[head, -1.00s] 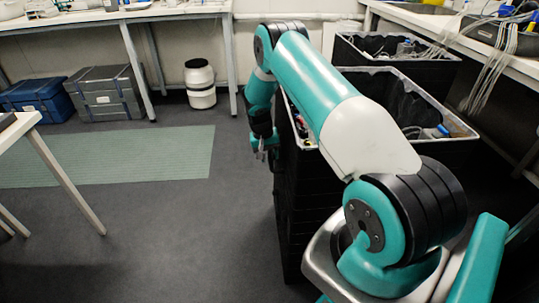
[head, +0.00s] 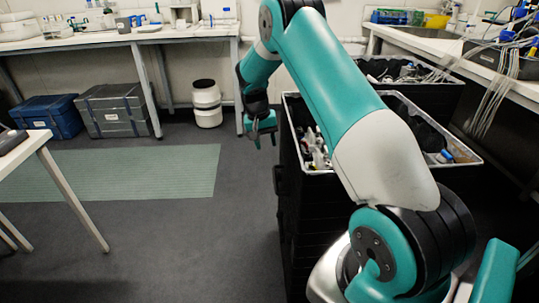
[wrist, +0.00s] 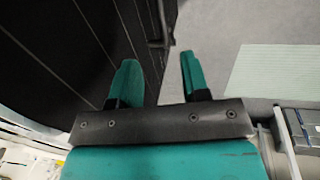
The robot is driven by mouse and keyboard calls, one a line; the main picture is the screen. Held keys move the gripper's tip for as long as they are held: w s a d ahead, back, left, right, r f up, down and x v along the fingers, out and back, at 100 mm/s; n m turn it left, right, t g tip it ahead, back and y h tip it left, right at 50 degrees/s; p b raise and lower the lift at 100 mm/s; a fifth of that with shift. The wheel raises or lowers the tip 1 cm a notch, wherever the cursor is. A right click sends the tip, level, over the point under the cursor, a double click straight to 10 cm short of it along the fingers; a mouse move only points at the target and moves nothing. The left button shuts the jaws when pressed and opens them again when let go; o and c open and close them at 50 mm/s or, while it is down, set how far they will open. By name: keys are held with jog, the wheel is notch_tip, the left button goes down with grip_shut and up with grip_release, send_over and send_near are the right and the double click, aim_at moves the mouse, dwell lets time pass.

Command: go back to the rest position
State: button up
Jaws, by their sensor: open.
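My gripper (head: 265,140) hangs beside the left side of the black bin cart in the head view, with its fingers pointing down. In the wrist view my gripper (wrist: 157,75) is open, with its two teal fingers apart and nothing between them. Below the fingers are the cart's dark side and grey floor. My teal and white arm crosses the head view and hides part of the cart.
The black cart (head: 292,230) holds a bin of mixed items close by my arm. A white drum (head: 207,104), grey case (head: 115,112) and blue case (head: 48,115) stand under the back bench. The floor (head: 190,245) left of the cart is clear.

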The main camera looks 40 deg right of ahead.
jog(key=shift+w+a+r, duration=0.15)
jog(key=shift+r, duration=0.8)
